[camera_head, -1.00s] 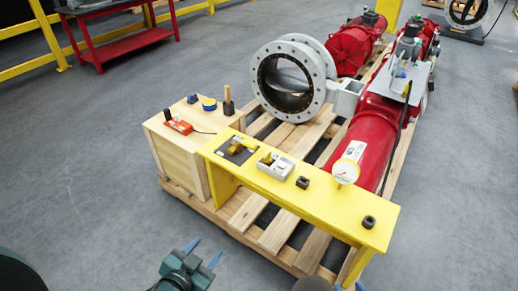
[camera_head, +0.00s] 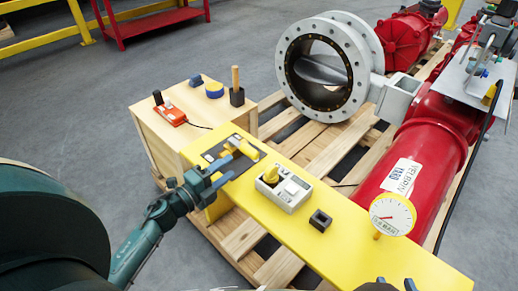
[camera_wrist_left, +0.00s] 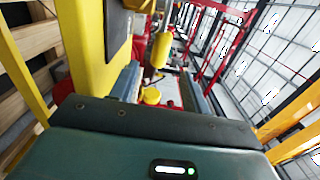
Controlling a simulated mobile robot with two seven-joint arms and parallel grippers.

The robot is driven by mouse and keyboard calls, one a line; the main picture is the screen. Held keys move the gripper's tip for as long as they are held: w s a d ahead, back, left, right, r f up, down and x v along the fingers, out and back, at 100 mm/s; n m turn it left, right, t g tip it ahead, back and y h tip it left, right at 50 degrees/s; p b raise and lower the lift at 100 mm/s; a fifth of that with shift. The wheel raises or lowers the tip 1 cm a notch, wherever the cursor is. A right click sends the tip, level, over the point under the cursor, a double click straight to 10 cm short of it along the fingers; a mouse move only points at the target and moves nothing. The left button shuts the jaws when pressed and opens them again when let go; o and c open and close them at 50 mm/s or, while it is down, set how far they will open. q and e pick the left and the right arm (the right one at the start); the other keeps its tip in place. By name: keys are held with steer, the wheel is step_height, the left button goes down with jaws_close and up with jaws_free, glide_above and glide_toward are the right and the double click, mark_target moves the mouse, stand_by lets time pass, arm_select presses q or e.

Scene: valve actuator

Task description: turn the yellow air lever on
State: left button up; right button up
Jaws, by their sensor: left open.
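The yellow air lever (camera_head: 247,150) sits on a dark plate (camera_head: 212,155) at the left end of the yellow bench. My left gripper (camera_head: 226,169) is open at the plate, its fingertips just left of the lever. In the left wrist view the yellow lever (camera_wrist_left: 160,50) shows beyond and between the two spread fingers (camera_wrist_left: 163,88), with clear space between them. I cannot tell whether a finger touches it. At the bottom edge of the head view, two separated dark blue tips of my right gripper (camera_head: 396,283) show, with nothing seen between them.
A grey box with a yellow knob (camera_head: 285,191) stands right of the lever. A black block (camera_head: 320,220) and a round gauge (camera_head: 392,217) are farther right. A wooden box (camera_head: 160,140) holds an orange device (camera_head: 171,116). A large grey valve (camera_head: 328,70) stands behind.

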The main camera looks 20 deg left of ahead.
mark_target(243, 148)
arm_select(q)
steer(key=b+x, duration=0.1)
steer(key=x, duration=1)
steer(key=shift+w+d, duration=0.1)
steer(key=shift+w, duration=0.05)
jaws_close()
